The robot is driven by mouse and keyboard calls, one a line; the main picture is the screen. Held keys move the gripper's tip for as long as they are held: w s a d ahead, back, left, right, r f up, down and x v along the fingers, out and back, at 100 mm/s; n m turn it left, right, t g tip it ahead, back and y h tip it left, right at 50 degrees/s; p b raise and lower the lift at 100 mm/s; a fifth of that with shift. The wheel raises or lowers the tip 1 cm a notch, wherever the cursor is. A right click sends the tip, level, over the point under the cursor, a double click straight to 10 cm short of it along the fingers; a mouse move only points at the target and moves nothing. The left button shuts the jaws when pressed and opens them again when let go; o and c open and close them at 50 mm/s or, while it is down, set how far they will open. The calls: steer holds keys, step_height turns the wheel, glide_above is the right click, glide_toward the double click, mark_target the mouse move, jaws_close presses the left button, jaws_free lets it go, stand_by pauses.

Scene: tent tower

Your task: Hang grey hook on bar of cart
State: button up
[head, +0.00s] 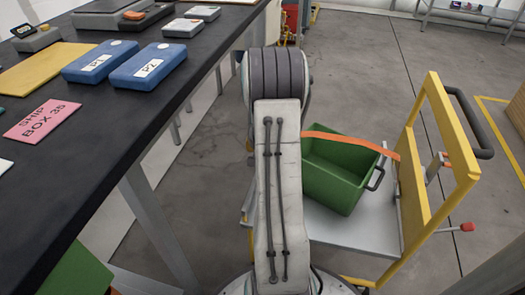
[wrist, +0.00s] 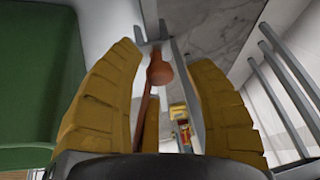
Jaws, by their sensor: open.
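The cart has an upright yellow frame (head: 461,150) at the right of the head view. A dark grey bar (head: 475,125) sticks out from the frame's outer side. A green bin (head: 336,172) stands on the cart's grey deck (head: 345,228), with an orange strap (head: 352,141) running from it toward the frame. I cannot make out a grey hook for certain. My gripper (wrist: 165,55) is open in the wrist view, its yellow fingers apart. A reddish-brown rod with a round end (wrist: 160,72) shows between them; I cannot tell if it touches. The head view hides my gripper behind my arm.
A black table (head: 120,130) fills the left, with blue boxes (head: 148,66) and a pink sign (head: 42,120) on it. A red-knobbed lever (head: 466,227) sticks out from the cart frame. Grey floor (head: 360,60) is clear behind the cart. Grey bars (wrist: 285,90) stand right of my gripper.

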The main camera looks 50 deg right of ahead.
steer(key=v, duration=1.1)
steer(key=shift+s+a, duration=0.1)
stand_by(0.4)
